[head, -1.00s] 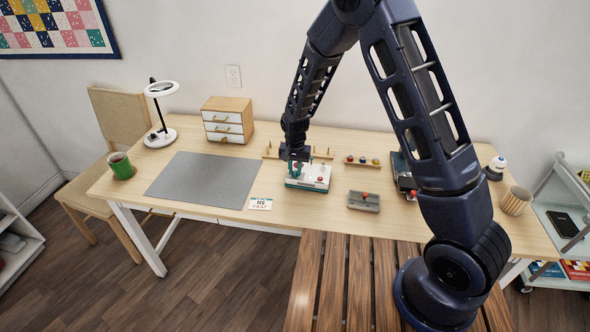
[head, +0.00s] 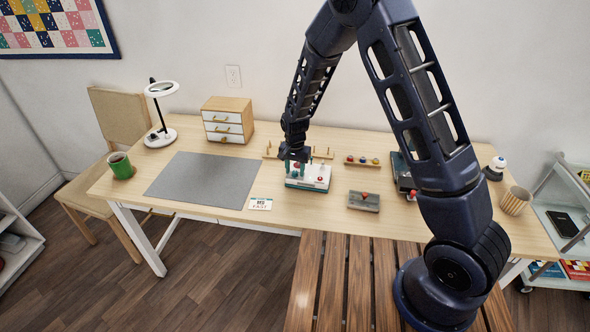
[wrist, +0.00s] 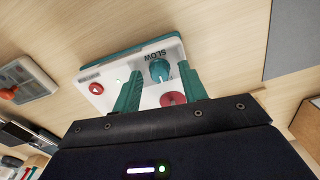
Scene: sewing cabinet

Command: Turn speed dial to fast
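The sewing machine unit (head: 312,184), a white top on a teal base, stands on the table near its middle. In the wrist view its white top (wrist: 108,77) carries the word SLOW beside a teal dial knob (wrist: 160,69). A red round part (wrist: 172,98) lies beside the knob, and another red knob (wrist: 96,87) sits at the far side. My gripper (wrist: 160,72) has two teal fingers apart, one on each side of the teal knob, with gaps visible. I cannot tell whether they touch it. In the head view my gripper (head: 293,165) is over the unit's left part.
A card (head: 260,203) reading RED FAST lies left of the unit. A grey box with a red top part (head: 364,201) sits to the right. Behind are a wooden spool rack (head: 323,154) and several spools (head: 362,161). The grey mat (head: 195,180) is bare.

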